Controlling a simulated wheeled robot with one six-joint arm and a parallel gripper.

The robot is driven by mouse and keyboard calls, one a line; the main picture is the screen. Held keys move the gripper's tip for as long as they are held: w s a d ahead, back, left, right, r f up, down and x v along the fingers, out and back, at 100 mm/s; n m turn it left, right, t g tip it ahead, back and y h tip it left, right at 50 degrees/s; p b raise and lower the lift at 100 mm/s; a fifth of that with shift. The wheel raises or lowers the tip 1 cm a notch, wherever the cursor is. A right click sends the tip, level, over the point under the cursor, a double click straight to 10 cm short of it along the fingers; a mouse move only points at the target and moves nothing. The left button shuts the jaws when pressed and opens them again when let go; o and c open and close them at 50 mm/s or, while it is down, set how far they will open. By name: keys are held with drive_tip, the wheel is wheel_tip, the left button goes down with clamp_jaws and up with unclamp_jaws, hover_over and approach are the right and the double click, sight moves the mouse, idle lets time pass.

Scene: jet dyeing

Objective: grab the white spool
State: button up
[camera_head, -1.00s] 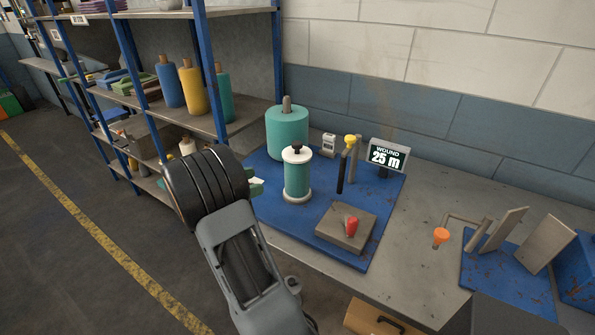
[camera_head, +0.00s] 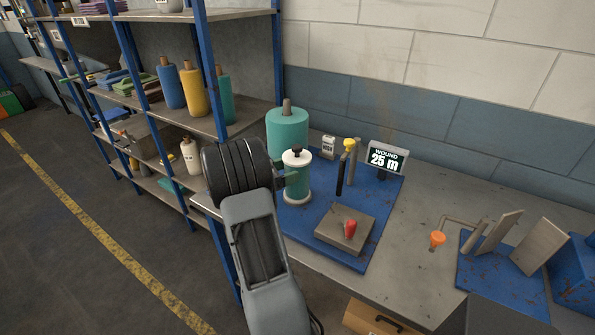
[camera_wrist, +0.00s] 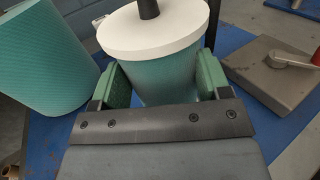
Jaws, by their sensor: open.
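The white spool (camera_head: 297,157) stands upright on the blue mat, with white end discs and teal material wound around its middle. A dark knob or spindle end tops it. In the wrist view the spool's white top disc (camera_wrist: 152,30) is close in front of the camera. My gripper (camera_wrist: 160,82) is open, with one green-padded finger on each side of the spool's wound body. I cannot tell whether the pads touch it. In the head view my gripper (camera_head: 288,180) reaches the spool from the left, partly hidden by my wrist.
A larger teal roll (camera_head: 287,128) stands just behind the spool. A grey block with a red-knobbed lever (camera_head: 345,228) lies in front right. A yellow-topped post (camera_head: 349,145) and a "25 m" display (camera_head: 385,157) stand to the right on the blue mat (camera_head: 366,205).

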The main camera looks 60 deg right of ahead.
drive_tip(key=shift+x, duration=1.35)
drive_tip(key=shift+r, duration=0.1)
drive_tip(key=c, duration=1.1)
